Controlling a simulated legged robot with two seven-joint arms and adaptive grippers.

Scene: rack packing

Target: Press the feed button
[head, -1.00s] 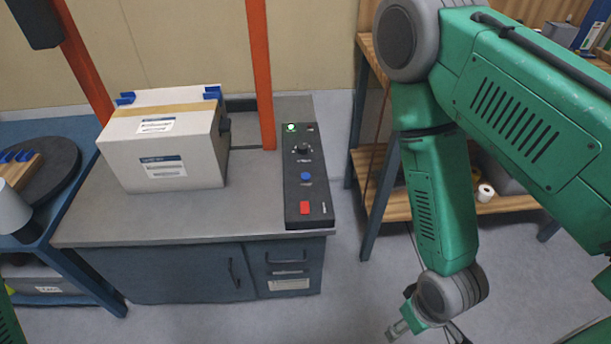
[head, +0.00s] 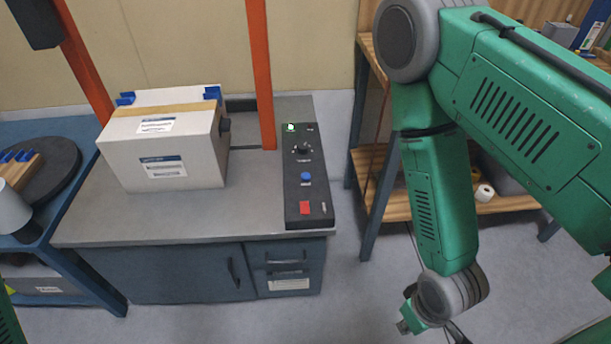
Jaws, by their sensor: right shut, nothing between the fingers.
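A black control panel (head: 309,190) lies along the right edge of the grey bench top. The labels are too small to read, so I cannot tell which one is feed. My right gripper (head: 405,326) is shut and empty, in front of and to the right of the panel, apart from it. My left gripper is out of view.
A white carton (head: 165,150) with a tape strip sits on the bench top (head: 180,222), left of the panel. A wooden-shelved rack (head: 372,165) stands to the right. The floor before the bench is clear.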

